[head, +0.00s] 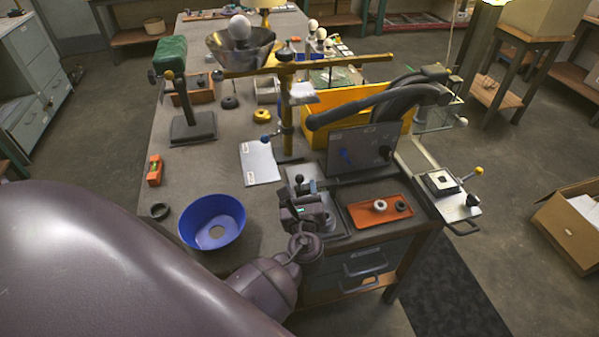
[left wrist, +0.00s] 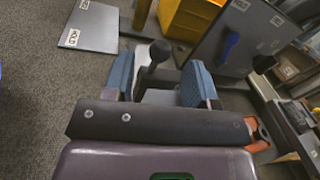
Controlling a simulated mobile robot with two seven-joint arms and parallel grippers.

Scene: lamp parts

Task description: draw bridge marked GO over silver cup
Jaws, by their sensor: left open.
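My left gripper (head: 306,192) is over a grey metal plate (head: 299,171) near the table's front edge. In the left wrist view its two blue-padded fingers (left wrist: 160,78) are apart, and a black ball knob (left wrist: 160,50) on a short stem shows between them. I cannot tell whether the fingers touch the stem. The knob (head: 299,179) also shows in the head view. No GO mark is readable on the plate, so I cannot tell whether it is the bridge. No silver cup can be made out for certain; my gripper and wrist hide part of this spot.
A pale panel (head: 260,163), marked HOLD in the wrist view, lies to the left. A dark upright board (head: 362,149) and a yellow bin (head: 350,104) stand behind. An orange tray (head: 380,217) is close on the right, a blue bowl (head: 212,222) on the left.

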